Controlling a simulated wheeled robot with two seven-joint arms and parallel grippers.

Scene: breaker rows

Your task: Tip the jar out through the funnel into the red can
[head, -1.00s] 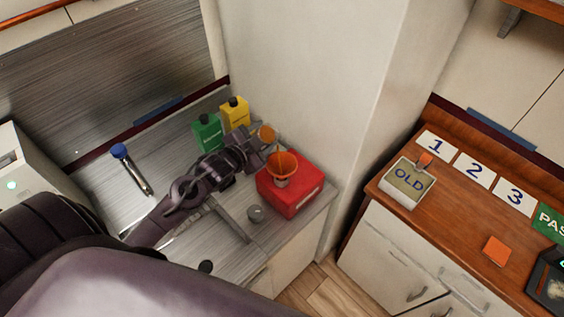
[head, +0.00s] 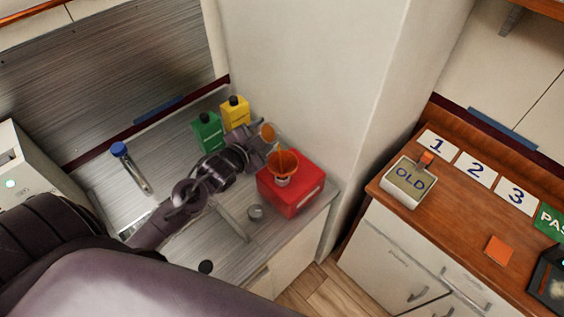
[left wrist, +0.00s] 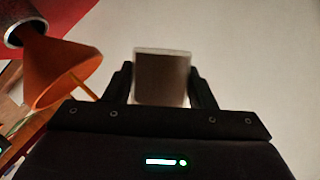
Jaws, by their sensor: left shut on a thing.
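My left gripper (head: 261,137) is shut on the jar (head: 268,131), a small clear vessel with amber-brown contents. In the left wrist view the jar (left wrist: 162,78) sits between the two fingers, its far face framed by a pale rim. Its exact tilt cannot be told. The red can (head: 291,195) stands near the counter's right edge with the orange funnel (head: 284,164) in its top. The jar is behind and slightly left of the funnel, apart from it. The funnel also shows in the left wrist view (left wrist: 62,68). My right gripper is not in view.
A green bottle (head: 208,133) and a yellow bottle (head: 235,112) stand behind my gripper. A wall rises close behind the can.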

